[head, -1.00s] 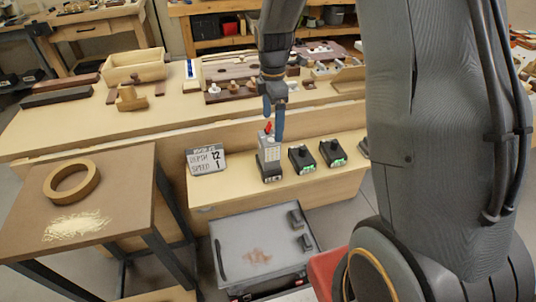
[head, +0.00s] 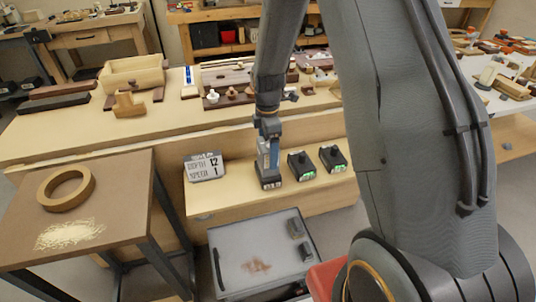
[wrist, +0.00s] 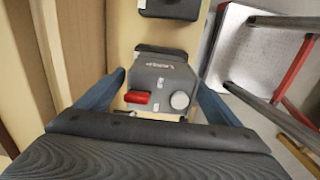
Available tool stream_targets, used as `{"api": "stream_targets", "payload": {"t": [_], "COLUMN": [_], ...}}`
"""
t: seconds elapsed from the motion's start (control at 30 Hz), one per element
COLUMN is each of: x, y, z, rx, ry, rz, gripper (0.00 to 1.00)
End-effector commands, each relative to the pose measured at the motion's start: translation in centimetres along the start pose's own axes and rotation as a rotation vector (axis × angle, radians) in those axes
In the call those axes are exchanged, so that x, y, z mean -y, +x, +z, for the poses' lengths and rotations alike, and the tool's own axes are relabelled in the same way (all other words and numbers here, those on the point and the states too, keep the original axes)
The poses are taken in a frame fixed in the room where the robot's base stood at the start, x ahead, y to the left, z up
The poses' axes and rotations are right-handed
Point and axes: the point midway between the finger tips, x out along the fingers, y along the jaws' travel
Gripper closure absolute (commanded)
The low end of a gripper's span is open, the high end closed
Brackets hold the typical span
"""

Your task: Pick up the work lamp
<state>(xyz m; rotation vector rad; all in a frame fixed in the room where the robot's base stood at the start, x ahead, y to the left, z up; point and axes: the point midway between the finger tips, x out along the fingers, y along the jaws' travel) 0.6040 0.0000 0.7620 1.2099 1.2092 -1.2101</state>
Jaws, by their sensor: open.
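The work lamp (head: 270,181) stands upright on the light wooden shelf below the bench top. It is a grey block with a dark base, mostly hidden behind my gripper in the head view. In the wrist view the lamp's top (wrist: 162,88) shows a red switch, a round pale knob and some lettering. My gripper (head: 268,150) is open above the lamp. In the wrist view my gripper's blue fingers (wrist: 158,95) stand on either side of the lamp, apart from it as far as I can see.
Two black boxes with green lights (head: 301,165) (head: 332,158) stand close to the right of the lamp. A sign reading depth 12, speed 1 (head: 204,167) stands to its left. A grey case (head: 232,262) is below. A side table (head: 110,200) holds a ring (head: 66,188).

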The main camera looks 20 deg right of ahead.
Motion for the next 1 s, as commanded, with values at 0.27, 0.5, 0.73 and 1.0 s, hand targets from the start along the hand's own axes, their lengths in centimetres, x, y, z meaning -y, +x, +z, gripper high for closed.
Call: {"api": "stream_targets", "payload": {"t": [0.27, 0.5, 0.73, 1.0], "x": [0.0, 0.0, 0.0, -0.1], "y": [0.5, 0.5, 0.5, -0.8], "z": [0.0, 0.0, 0.0, 0.0], "rx": [0.000, 0.000, 0.000, 0.000], "ry": [0.000, 0.000, 0.000, 0.000], "rz": [0.001, 0.000, 0.001, 0.004], "gripper": [0.12, 0.46, 0.67, 0.67]}}
